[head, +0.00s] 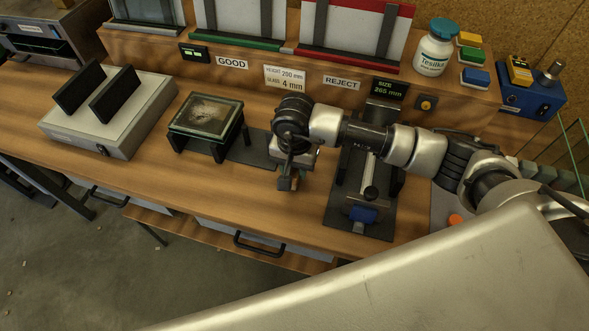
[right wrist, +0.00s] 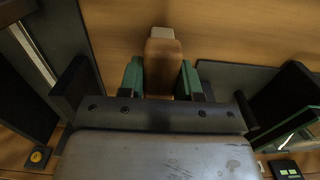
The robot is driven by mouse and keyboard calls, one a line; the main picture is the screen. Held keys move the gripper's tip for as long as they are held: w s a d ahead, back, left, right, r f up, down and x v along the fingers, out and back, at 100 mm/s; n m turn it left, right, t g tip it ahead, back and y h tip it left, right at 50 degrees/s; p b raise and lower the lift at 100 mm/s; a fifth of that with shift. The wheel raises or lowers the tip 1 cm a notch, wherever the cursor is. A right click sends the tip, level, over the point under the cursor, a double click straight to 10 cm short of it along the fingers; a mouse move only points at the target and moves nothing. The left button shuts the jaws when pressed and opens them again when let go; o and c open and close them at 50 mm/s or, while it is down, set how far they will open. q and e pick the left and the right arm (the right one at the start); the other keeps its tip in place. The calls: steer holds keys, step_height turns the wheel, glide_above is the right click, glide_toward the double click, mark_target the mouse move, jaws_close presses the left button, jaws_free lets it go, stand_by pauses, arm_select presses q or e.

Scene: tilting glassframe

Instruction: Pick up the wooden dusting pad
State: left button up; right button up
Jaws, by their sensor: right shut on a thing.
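The wooden dusting pad (right wrist: 163,68) is a brown block with a pale end, between the two green-lined fingers of my right gripper (right wrist: 162,82) in the right wrist view. The fingers are shut on it from both sides. In the head view my right gripper (head: 287,183) points down over the bench, between the dark stand with the glass and the dark slide fixture. The pad cannot be made out there, and I cannot tell whether it touches the bench top. My left gripper is not in view.
A framed glass pane (head: 206,115) lies on a dark stand to the left. Further left is a grey box (head: 122,130) with two black uprights. A slide fixture (head: 362,212) stands right of the gripper. Behind, a raised shelf (head: 150,47) holds racks and a white bottle (head: 434,48).

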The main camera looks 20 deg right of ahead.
step_height(320, 180, up, 3)
steer(key=shift+w+f+b, duration=0.1)
steer(key=shift+f+b, duration=0.1)
steer(key=shift+b, duration=0.35)
steer(key=s+d+r+b, duration=0.3)
steer(key=s+d+r, duration=0.2)
steer(key=d, duration=0.5)
steer(key=shift+d+r, duration=0.3)
steer(key=shift+r, duration=0.85)
steer(key=shift+s, duration=0.1)
